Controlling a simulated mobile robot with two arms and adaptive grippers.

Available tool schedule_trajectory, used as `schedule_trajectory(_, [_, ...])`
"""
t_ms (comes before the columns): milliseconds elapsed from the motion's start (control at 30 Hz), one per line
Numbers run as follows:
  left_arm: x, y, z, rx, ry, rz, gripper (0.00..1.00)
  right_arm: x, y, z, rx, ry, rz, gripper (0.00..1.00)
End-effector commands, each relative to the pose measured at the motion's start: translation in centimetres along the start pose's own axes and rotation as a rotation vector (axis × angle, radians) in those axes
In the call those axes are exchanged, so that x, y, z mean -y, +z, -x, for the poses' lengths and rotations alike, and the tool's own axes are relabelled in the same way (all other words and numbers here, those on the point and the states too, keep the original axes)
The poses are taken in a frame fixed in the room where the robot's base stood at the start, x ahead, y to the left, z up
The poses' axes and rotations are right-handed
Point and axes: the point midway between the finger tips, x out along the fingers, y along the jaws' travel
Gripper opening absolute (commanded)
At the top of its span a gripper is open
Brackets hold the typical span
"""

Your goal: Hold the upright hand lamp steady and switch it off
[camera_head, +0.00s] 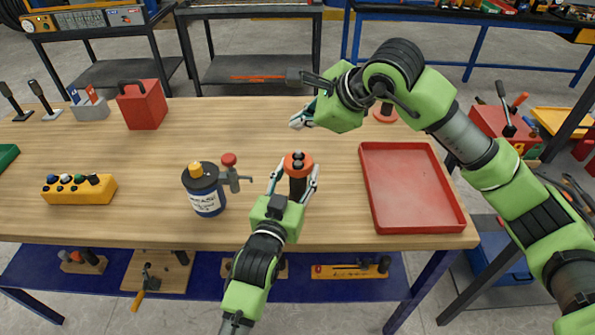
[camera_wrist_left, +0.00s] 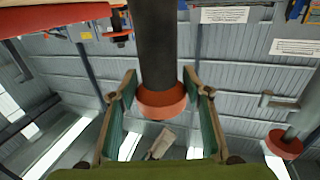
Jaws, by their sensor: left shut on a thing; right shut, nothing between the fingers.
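The hand lamp (camera_head: 298,163) stands upright near the table's front edge, with an orange-red collar at its top and a dark body. Small dark parts show on its top. My left gripper (camera_head: 296,180) is shut on the lamp, one finger on each side. In the left wrist view the lamp's dark body and orange collar (camera_wrist_left: 162,100) show between the fingers of my left gripper (camera_wrist_left: 160,85). My right gripper (camera_head: 302,118) is shut and empty, behind the lamp and apart from it.
A red tray (camera_head: 410,230) lies to the right. A yellow button box (camera_head: 78,190) and red box (camera_head: 142,105) are farther left. The tabletop between is clear.

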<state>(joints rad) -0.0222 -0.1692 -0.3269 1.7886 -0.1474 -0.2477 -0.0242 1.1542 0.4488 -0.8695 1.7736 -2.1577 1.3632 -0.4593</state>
Motion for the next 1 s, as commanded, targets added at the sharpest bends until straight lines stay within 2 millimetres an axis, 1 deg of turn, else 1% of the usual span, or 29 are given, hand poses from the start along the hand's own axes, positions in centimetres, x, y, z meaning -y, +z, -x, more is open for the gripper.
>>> schedule_trajectory(67, [0.0,0.2,0.0,0.004,0.0,0.0,0.15,0.0,0.0,0.0,0.0,0.0,0.0,0.0])
schedule_trajectory(100, [0.0,0.2,0.0,0.004,0.0,0.0,0.5,0.0,0.0,0.0,0.0,0.0,0.0,0.0])
schedule_trajectory(167, [0.0,0.2,0.0,0.003,0.0,0.0,0.64,0.0,0.0,0.0,0.0,0.0,0.0,0.0])
schedule_trajectory(500, [0.0,0.1,0.1,0.001,0.0,0.0,0.64,0.0,0.0,0.0,0.001,0.0,0.0,0.0])
schedule_trajectory(633, [0.0,0.2,0.9,0.003,0.0,0.0,0.64,0.0,0.0,0.0,0.001,0.0,0.0,0.0])
schedule_trajectory(767, [0.0,0.2,2.8,0.004,0.0,-0.001,0.64,0.0,0.0,0.0,0.0,0.0,0.0,0.0])
schedule_trajectory(1000, [0.0,0.2,7.7,0.004,0.0,0.0,0.64,0.0,0.0,0.0,0.001,0.0,0.0,0.0])
